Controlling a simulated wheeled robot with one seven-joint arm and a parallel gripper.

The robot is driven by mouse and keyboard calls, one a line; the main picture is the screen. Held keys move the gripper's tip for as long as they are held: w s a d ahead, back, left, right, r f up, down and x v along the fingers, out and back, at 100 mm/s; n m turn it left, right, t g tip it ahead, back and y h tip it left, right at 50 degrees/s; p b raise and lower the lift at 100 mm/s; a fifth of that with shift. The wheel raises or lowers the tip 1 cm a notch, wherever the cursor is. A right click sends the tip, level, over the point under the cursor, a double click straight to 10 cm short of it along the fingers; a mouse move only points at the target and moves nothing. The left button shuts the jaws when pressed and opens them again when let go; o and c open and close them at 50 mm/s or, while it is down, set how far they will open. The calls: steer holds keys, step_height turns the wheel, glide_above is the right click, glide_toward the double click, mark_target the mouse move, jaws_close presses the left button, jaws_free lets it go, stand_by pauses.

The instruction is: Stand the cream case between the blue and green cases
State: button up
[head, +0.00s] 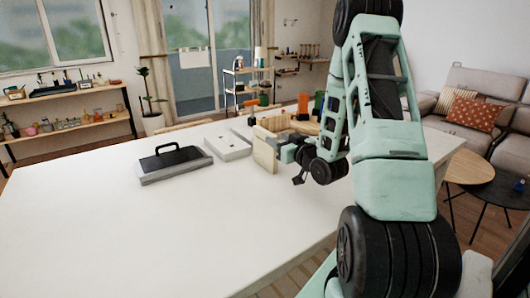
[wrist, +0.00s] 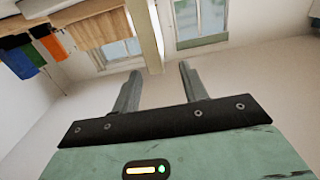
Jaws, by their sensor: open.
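The cream case (head: 264,150) stands upright on the white table, just left of my gripper (head: 287,150). In the wrist view the cream case (wrist: 145,35) is a tall pale slab just beyond the open fingers (wrist: 160,70), nearer the left fingertip. I cannot tell whether they touch. The green case (head: 318,103) stands at the table's far end, beside an orange one. In the wrist view the blue case (wrist: 22,62) is at the left edge, with green (wrist: 39,31) close by. My arm covers part of that area in the head view, and I cannot make out the blue case there.
An orange case (head: 303,103) stands beside the green one, near a wooden holder. A grey case with a black handle (head: 172,163) and a flat white box (head: 228,146) lie on the table (head: 150,235) left of my gripper. The near tabletop is clear.

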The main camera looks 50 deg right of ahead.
mark_target(268, 133)
steer(key=shift+d+p+x, duration=0.2)
steer(key=shift+p+x, duration=1)
steer(key=shift+x, duration=2.1)
jaws_close()
